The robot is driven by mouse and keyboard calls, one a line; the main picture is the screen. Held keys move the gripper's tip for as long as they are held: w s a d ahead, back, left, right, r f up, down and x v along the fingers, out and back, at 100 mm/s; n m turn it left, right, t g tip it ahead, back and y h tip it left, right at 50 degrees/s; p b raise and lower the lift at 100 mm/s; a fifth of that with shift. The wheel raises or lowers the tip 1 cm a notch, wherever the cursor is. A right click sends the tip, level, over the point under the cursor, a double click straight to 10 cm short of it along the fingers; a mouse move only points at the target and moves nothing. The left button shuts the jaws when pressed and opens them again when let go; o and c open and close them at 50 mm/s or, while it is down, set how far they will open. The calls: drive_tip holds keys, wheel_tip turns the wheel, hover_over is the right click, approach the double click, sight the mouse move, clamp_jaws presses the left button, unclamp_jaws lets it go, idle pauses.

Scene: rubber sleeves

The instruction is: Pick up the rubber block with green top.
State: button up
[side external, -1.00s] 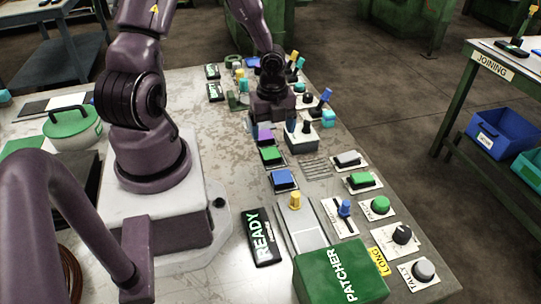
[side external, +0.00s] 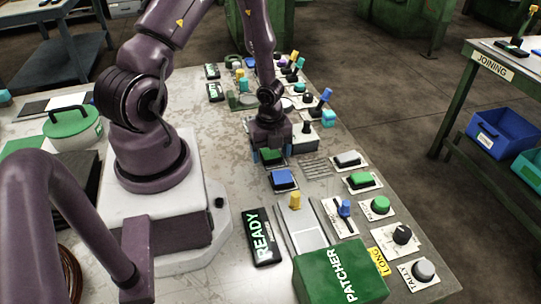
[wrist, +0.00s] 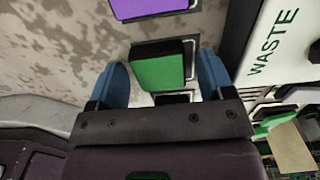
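The rubber block with green top (wrist: 158,70) sits on a dark, framed base in the wrist view. In the side external view, part of its green top (side external: 272,161) shows below my gripper. My gripper (wrist: 161,80) is open. Its two blue fingers stand apart on the left and right of the block, with a gap on each side in the picture. I cannot tell how far down the fingers reach. My gripper also shows in the side external view (side external: 270,154), over the block.
A purple-topped block (wrist: 152,7) lies close beyond the green one. A blue-topped block (side external: 284,179) is nearer the side camera. A white WASTE panel (wrist: 275,50) is at the right. Several buttons and levers line the table, with a green PATCHER box (side external: 340,270) in front.

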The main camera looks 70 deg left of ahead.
drive_tip(key=c, duration=0.8)
drive_tip(key=shift+r, duration=0.1)
